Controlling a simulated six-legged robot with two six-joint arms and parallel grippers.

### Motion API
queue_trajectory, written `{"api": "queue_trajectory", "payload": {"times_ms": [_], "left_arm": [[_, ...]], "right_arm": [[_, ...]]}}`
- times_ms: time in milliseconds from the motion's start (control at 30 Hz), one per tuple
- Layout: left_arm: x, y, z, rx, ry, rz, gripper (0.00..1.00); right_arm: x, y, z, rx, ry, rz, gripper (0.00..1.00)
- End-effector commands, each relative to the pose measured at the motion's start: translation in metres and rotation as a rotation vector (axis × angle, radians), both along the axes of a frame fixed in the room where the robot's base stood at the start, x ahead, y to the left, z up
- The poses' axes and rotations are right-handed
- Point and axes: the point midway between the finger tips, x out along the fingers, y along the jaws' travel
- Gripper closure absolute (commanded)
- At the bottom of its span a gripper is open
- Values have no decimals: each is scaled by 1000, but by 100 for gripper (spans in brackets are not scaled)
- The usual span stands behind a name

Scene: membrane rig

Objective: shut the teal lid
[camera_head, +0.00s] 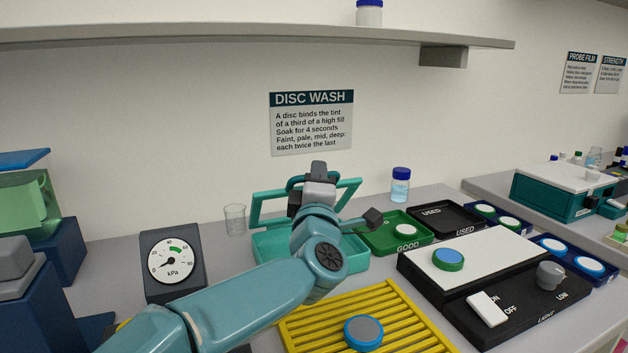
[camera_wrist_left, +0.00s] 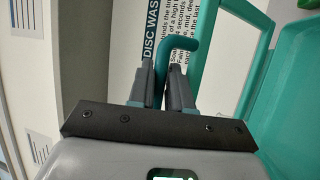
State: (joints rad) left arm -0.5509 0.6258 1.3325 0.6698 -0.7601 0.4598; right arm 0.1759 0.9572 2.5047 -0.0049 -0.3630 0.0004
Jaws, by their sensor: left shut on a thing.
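The teal lid (camera_head: 257,208) is an open frame, raised and tilted up at the back of the teal tray (camera_head: 265,249). Part of the lid frame (camera_wrist_left: 248,65) also shows in the left wrist view. My left gripper (camera_head: 319,175) is at the lid's upper edge, seen from behind. In the left wrist view its two fingers are shut on the lid's bent teal handle (camera_wrist_left: 181,44). My left arm hides the middle of the tray and part of the lid. My right gripper is not in view.
A glass beaker (camera_head: 235,219) stands left of the tray and a kPa gauge (camera_head: 172,264) further left. The green GOOD tray (camera_head: 398,245) is close on the right. A yellow rack (camera_head: 390,318) lies in front. A shelf (camera_head: 250,33) hangs above.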

Motion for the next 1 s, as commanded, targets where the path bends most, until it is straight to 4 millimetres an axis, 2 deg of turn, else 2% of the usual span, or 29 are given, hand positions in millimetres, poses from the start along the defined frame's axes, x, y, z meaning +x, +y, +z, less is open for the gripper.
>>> {"api": "queue_trajectory", "payload": {"times_ms": [67,533,567,1000], "left_arm": [[-2,-2,-5,1,6,-4,100],[-3,-3,-6,1,7,-4,100],[-3,-3,-6,1,7,-4,75],[-3,-1,-3,0,2,-1,75]], "right_arm": [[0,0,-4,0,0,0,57],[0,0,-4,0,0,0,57],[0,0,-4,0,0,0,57],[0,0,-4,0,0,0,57]]}}
